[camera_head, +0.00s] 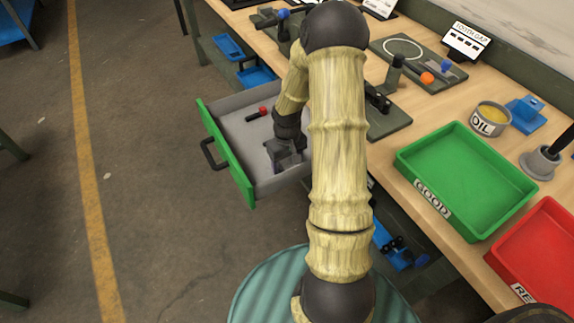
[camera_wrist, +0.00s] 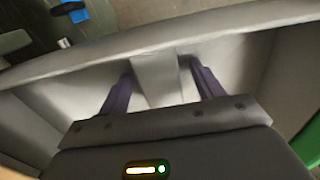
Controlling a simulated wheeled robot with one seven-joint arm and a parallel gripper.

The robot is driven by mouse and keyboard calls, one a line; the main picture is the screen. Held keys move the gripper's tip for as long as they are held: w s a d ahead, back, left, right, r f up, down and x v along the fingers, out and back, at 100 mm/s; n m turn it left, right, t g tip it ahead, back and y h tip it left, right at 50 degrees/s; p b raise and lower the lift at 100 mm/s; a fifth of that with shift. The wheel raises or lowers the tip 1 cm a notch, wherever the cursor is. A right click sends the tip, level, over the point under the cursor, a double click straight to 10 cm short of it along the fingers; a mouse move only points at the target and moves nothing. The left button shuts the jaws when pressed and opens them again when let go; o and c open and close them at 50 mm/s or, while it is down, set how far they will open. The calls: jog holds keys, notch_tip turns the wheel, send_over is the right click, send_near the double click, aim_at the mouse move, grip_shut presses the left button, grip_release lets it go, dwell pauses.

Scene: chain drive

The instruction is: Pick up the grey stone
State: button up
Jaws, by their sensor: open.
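My gripper (camera_head: 284,160) reaches down into the open drawer (camera_head: 238,100). In the wrist view its two dark fingers (camera_wrist: 157,72) are spread apart. A pale grey block (camera_wrist: 158,88), which looks like the grey stone, lies between the fingers near the drawer wall (camera_wrist: 90,57). Gaps show between the block and both fingers. In the head view I cannot make out the stone; my gripper and arm cover that part of the drawer.
A red and black object (camera_head: 258,114) lies in the drawer, whose green front (camera_head: 228,156) has a dark handle. On the workbench stand a green GOOD tray (camera_head: 437,205), a red tray (camera_head: 540,250) and an OIL tin (camera_head: 489,120).

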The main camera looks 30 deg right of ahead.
aim_at(286, 161)
jog(key=shift+c, duration=0.3)
jog(key=c, duration=1.3)
notch_tip(286, 161, up, 10)
jog(key=shift+r+p, duration=0.1)
jog(key=shift+p, duration=0.7)
jog(key=o, duration=0.5)
jog(key=shift+c, duration=0.5)
jog(key=shift+w+a, duration=0.1)
